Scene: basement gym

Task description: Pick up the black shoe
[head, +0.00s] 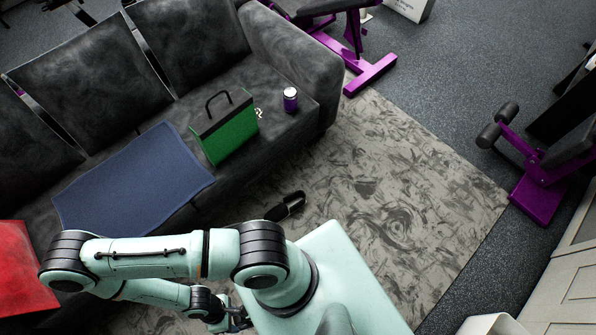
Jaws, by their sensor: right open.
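The black shoe (286,206) lies on the patterned rug just in front of the couch, near the middle of the head view. My right gripper (238,318) is low in the picture, below and left of the shoe and well apart from it. It is open, small and partly hidden by my own arm and body; I see nothing between its fingers. My left gripper is not in view.
A dark couch (262,72) holds a blue towel (135,182), a green bag (228,132) and a purple can (290,99). A red box (22,268) is at left. Purple gym equipment (540,190) stands right. The rug (400,190) right of the shoe is clear.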

